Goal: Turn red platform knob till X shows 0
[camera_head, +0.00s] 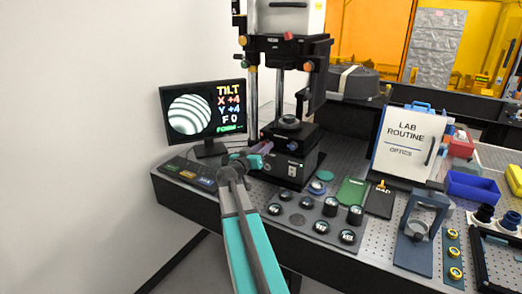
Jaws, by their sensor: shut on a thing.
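The monitor (203,112) at the left shows curved fringes in a round field and reads TILT, X +4, Y +4 and F 0. The interferometer platform (288,137) sits low on the black column stand, with a small round part on top. My gripper (264,150) reaches in from the front to the platform's left side. It is shut at the place of the red platform knob; the jaws hide the knob, so its colour and angle cannot be made out.
Another red knob (288,36) is high on the stand's head. Several round optics and dark cylinders stand on the perforated bench right of my arm. A small button panel (188,173) is at the left edge.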

